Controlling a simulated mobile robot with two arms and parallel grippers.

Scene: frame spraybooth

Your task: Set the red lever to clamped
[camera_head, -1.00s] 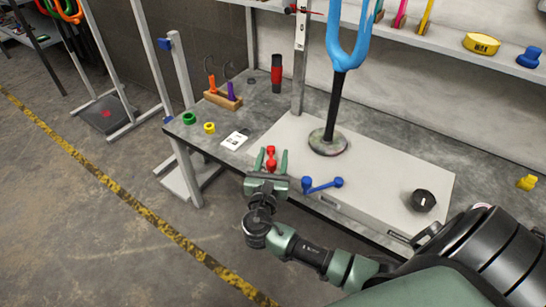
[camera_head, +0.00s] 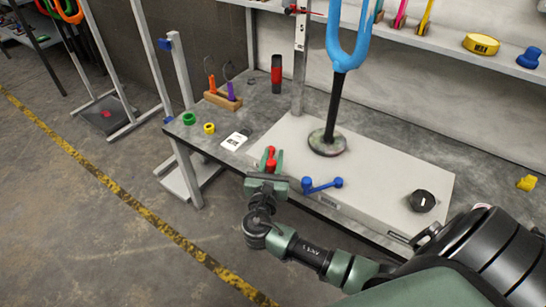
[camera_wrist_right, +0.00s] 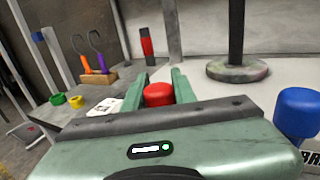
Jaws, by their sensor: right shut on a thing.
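The red lever (camera_head: 271,164) stands at the front left corner of the pale fixture box (camera_head: 400,172) on the bench. My right gripper (camera_head: 272,158) is shut on the red lever, with one green finger on either side of it. In the right wrist view the round red knob of the lever (camera_wrist_right: 158,94) shows between the two fingers (camera_wrist_right: 157,88); the rest of the lever is hidden behind the gripper body. My left gripper is not in view.
A blue lever (camera_head: 322,185) sits close right of my right gripper. A black knob (camera_head: 422,201) is farther right on the box. A blue fork on a black post (camera_head: 335,105) rises behind. A white card (camera_head: 234,140) and green (camera_head: 189,118) and yellow (camera_head: 209,128) rings lie left.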

